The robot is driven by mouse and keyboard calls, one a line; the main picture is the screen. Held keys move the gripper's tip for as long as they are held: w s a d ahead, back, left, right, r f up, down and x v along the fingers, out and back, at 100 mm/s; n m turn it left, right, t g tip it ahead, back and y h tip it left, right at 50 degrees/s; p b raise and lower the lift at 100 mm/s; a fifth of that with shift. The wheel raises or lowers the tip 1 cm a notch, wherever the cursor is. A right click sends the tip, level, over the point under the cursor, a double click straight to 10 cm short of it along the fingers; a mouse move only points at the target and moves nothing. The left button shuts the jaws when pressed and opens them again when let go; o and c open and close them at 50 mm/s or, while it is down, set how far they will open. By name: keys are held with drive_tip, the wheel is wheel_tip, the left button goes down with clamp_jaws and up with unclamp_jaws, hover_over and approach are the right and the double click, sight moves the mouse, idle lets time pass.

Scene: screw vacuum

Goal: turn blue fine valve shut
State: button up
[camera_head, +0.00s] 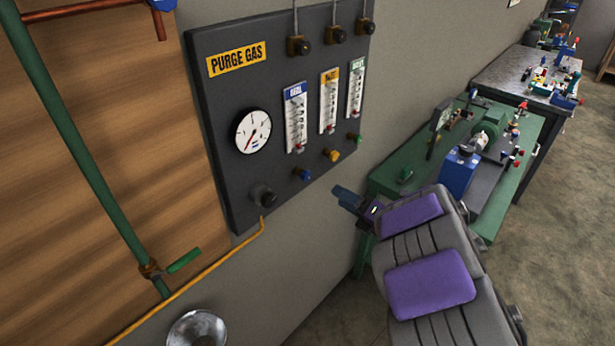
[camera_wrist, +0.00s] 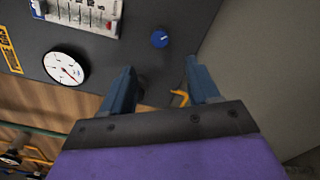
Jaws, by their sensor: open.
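The blue fine valve (camera_head: 303,174) is a small blue knob low on the dark purge gas panel, below the blue-labelled flow meter (camera_head: 296,118). In the wrist view the blue valve (camera_wrist: 159,39) shows beyond the fingertips, roughly in line with the gap between them. My gripper (camera_head: 343,197) is to the right of and slightly below the blue valve in the head view, apart from it. In the wrist view my gripper (camera_wrist: 160,68) has its two blue fingers spread apart with nothing held between them. The knob's turn position is too small to tell.
A yellow knob (camera_head: 332,155) and a green knob (camera_head: 356,139) sit right of the blue valve. A black knob (camera_head: 264,195) is at its lower left. A round gauge (camera_head: 253,131) is on the panel. A green workbench (camera_head: 520,165) stands to the right.

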sight(307, 178)
drive_tip(key=b+x, duration=0.1)
drive_tip(key=x, duration=1.2)
drive_tip(key=shift+w+a+f+b, duration=0.1)
drive_tip(key=shift+w+a+b, duration=0.05)
drive_tip(key=shift+a+b, duration=0.15)
drive_tip(key=c, duration=1)
drive_tip(key=shift+c, duration=0.2)
